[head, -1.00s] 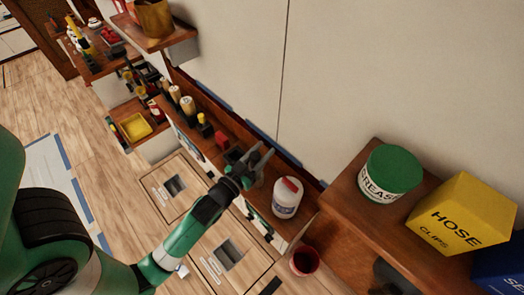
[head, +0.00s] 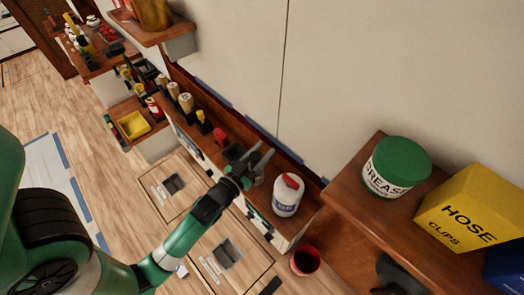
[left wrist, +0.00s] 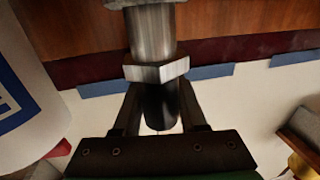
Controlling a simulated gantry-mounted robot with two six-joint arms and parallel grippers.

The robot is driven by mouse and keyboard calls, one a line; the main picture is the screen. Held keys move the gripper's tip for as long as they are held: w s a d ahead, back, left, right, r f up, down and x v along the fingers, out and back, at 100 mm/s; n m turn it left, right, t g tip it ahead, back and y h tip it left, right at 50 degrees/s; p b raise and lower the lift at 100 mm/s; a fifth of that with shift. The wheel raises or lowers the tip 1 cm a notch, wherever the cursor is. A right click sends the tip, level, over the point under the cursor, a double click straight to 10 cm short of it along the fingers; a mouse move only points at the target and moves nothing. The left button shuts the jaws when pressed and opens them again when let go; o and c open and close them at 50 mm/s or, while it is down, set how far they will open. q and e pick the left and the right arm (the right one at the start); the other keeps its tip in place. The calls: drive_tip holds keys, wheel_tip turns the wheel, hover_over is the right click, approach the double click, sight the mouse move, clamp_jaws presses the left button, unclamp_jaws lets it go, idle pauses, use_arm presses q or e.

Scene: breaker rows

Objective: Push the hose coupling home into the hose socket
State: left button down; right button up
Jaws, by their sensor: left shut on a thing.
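My left gripper (head: 260,160) is over the narrow wooden wall shelf, beside the white bottle. In the left wrist view its two fingers (left wrist: 158,108) are shut on the hose coupling (left wrist: 153,35), a steel cylinder with a hex collar and a dark lower end. The coupling's far end meets or overlaps a grey part (left wrist: 112,3) at the top edge. That part may be the hose socket, but it is cut off, and I cannot tell how deep the coupling sits. In the head view the coupling cannot be made out. My right gripper is not in view.
The white bottle (head: 286,200) stands close to my left gripper, and several brown-topped bottles (head: 186,102) stand farther along the shelf. A red cup (head: 305,262) is nearby. The green-lidded grease tub (head: 397,165) and yellow hose clips box (head: 478,208) stand on the right shelf.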

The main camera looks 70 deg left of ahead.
use_arm(q)
drive_tip(key=shift+f+b, duration=1.5)
drive_tip(key=shift+f, duration=0.2)
drive_tip(key=shift+c, duration=1.9)
unclamp_jaws()
drive_tip(key=b+v, duration=0.4)
drive_tip(key=v, duration=0.7)
drive_tip(key=shift+s+d+b, duration=0.15)
drive_tip(key=shift+s+b, duration=0.1)
drive_tip(key=shift+b, duration=0.15)
